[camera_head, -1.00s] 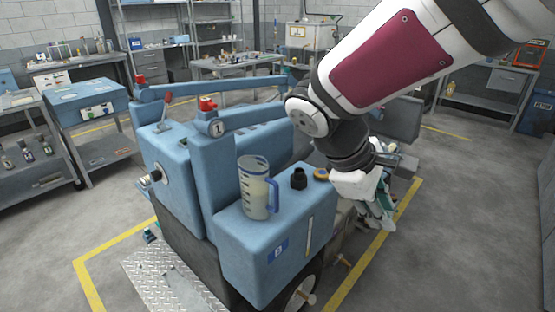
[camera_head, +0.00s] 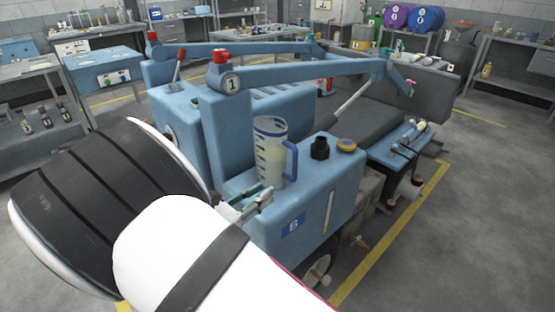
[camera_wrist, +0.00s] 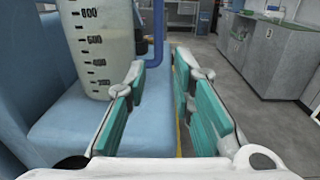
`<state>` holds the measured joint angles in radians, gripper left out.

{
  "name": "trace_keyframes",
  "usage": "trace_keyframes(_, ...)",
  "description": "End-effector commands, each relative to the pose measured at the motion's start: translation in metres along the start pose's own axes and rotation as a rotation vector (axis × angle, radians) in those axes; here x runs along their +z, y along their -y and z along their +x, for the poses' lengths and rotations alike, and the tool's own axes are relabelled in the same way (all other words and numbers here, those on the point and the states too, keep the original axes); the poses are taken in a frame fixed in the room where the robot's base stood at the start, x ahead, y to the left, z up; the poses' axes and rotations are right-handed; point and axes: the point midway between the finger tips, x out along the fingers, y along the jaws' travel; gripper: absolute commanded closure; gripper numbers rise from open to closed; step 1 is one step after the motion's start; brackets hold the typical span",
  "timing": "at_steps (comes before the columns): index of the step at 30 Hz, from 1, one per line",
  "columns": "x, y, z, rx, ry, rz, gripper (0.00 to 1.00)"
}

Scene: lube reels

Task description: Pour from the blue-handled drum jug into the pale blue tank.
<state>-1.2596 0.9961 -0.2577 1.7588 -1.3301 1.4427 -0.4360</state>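The clear jug (camera_head: 268,150) stands upright on the pale blue tank (camera_head: 340,187), with its blue handle (camera_head: 291,162) facing right. Pale liquid shows in its lower part. The tank has a B label, a black filler neck (camera_head: 319,148) and a brass-coloured cap or ring (camera_head: 346,145) beside the neck. My gripper (camera_head: 244,203) is low at the jug's left, partly hidden by my arm. In the wrist view my gripper (camera_wrist: 160,68) is open and empty, teal pads apart; the jug (camera_wrist: 97,50) is at the upper left and its handle (camera_wrist: 157,35) lies ahead between the fingers.
A blue hinged arm (camera_head: 300,78) marked 1 passes above and behind the jug. A blue side shelf (camera_head: 398,160) with small tools is at the right. Purple (camera_head: 396,17) and blue (camera_head: 427,18) drums stand at the back. Floor at the right is open.

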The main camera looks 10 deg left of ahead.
Motion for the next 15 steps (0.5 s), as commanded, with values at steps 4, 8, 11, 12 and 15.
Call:
trace_keyframes(4, 0.001, 0.001, 0.026, -0.004, 0.003, -0.002, 0.77)
trace_keyframes(8, 0.000, 0.001, 0.051, -0.005, 0.001, -0.002, 0.77)
trace_keyframes(11, 0.000, 0.001, 0.066, -0.004, 0.001, -0.001, 0.77)
trace_keyframes(12, 0.000, 0.001, 0.071, -0.004, 0.000, -0.001, 0.77)
trace_keyframes(15, 0.000, 0.001, 0.079, -0.003, 0.000, 0.000, 0.77)
